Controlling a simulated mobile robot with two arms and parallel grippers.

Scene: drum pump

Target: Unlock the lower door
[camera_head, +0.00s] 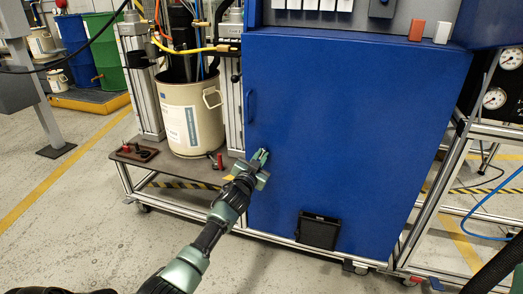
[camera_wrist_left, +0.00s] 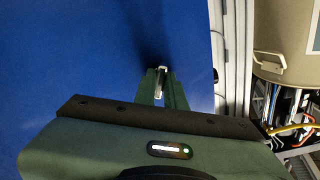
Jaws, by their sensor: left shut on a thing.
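The blue lower door (camera_head: 340,140) of the cabinet is closed, and its blue handle (camera_head: 250,106) is at its left edge. My left gripper (camera_head: 262,158) is at the door's lower left, below the handle. In the left wrist view my left gripper (camera_wrist_left: 161,85) is shut on a small pale metal piece (camera_wrist_left: 161,72), likely the lock's key, against the blue door (camera_wrist_left: 80,60). The fingers partly hide the piece. I cannot tell how far it is turned. My right gripper is not in view.
A beige drum (camera_head: 190,115) stands on the cart left of the door. A black vent box (camera_head: 318,230) is low on the door. Red and white blocks (camera_head: 417,31) sit above it. Gauges (camera_head: 495,98) and a metal frame are at the right. The floor in front is clear.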

